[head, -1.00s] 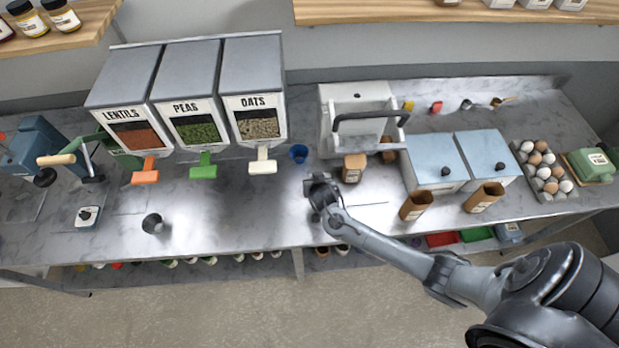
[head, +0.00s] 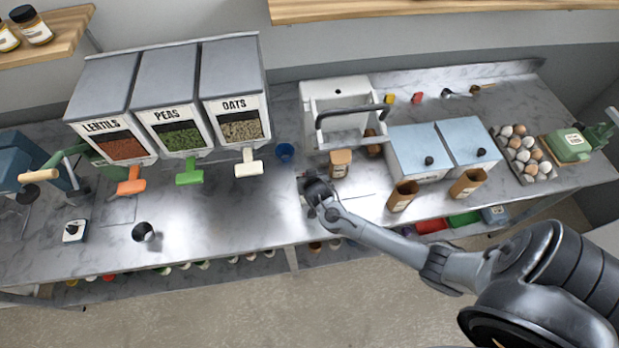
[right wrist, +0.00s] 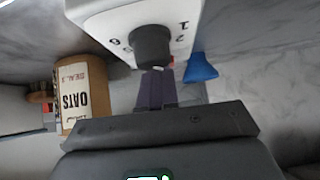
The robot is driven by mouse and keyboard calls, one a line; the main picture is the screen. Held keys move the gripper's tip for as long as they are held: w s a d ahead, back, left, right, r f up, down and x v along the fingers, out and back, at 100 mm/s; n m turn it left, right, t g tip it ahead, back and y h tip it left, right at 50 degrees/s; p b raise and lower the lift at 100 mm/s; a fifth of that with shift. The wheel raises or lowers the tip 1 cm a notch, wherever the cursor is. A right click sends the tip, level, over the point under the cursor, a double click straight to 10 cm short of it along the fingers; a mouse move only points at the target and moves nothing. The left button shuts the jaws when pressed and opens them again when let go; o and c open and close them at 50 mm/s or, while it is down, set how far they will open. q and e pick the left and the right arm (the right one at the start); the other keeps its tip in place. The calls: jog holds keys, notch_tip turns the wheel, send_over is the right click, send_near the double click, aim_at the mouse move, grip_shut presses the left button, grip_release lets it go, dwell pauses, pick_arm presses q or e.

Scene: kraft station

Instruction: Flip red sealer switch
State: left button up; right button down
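The sealer is the white machine (head: 338,92) with a black bar handle at the back of the counter. In the right wrist view its white panel (right wrist: 105,18) shows upside down, with a black dial (right wrist: 152,45) and printed numbers. A small red patch (right wrist: 171,61) beside the dial may be the red switch; it is mostly hidden. My right gripper (head: 310,192) is over the counter in front of the sealer. In the right wrist view its fingers (right wrist: 156,88) are together and empty, pointing just below the dial; contact cannot be told. My left gripper is out of view.
A brown oats pouch (right wrist: 73,95) stands close beside my right gripper. A blue cup (head: 285,151) is to the left of the sealer. Open brown pouches (head: 402,196) and blue-grey bins (head: 415,150) stand to the right. The counter left of my gripper is mostly clear.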

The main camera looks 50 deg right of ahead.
jog(key=shift+w+d+r+p, duration=0.1)
jog(key=shift+r+p, duration=0.4)
jog(key=shift+r, duration=0.1)
notch_tip(320, 180, up, 3)
jog(key=p, duration=0.3)
pick_arm(q)
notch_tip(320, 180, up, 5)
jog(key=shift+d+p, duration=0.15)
jog(key=shift+p, duration=0.3)
pick_arm(e)
jog(key=v, duration=1)
jog(key=shift+f, duration=0.1)
